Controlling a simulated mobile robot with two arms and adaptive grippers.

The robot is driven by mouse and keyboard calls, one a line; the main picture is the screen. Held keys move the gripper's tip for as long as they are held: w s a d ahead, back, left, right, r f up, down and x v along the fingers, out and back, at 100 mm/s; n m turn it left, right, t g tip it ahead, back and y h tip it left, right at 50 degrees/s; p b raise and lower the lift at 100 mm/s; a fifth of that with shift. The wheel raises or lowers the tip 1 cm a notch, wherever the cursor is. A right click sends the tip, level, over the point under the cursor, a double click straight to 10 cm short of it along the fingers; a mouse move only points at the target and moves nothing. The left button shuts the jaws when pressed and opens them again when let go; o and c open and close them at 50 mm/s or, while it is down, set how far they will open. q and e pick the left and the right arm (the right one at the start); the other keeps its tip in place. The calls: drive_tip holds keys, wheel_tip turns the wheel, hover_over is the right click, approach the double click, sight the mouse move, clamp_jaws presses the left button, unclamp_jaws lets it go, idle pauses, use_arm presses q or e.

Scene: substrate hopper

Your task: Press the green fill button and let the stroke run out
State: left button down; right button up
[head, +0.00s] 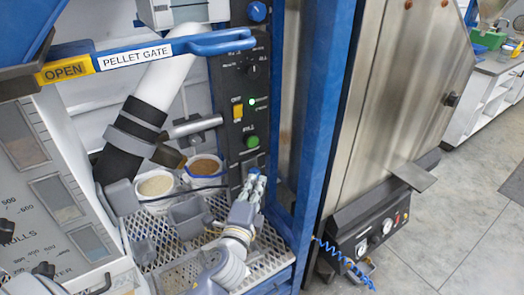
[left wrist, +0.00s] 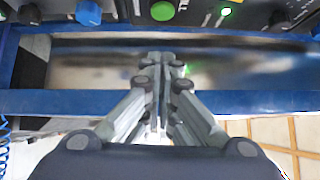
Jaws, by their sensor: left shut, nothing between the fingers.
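The green fill button (head: 252,141) sits low on the dark control panel (head: 228,82), under a "FILL" label. It also shows at the top of the left wrist view (left wrist: 162,11). My left gripper (head: 257,174) is shut and empty, a little below the button and in front of the panel. In the left wrist view its fingertips (left wrist: 160,60) point toward the panel, with a gap between them and the button. A small green lamp (head: 252,101) glows higher on the panel. My right gripper is not in view.
A yellow button (head: 238,112) and a black selector (head: 251,69) are on the same panel. A blue "PELLET GATE" lever (head: 205,44) crosses above. Two tubs (head: 205,167) stand left of my gripper over a perforated tray (head: 175,268). A blue post (head: 318,120) rises on the right.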

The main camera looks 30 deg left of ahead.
use_arm(q)
drive_tip(key=p, duration=0.2)
approach(252, 141)
drive_tip(key=w+d, duration=0.4)
drive_tip(key=w, duration=0.1)
drive_tip(key=w+a, duration=0.1)
drive_tip(key=w+a+f+p, duration=0.1)
drive_tip(key=a, duration=0.1)
drive_tip(key=shift+w+a, duration=0.1)
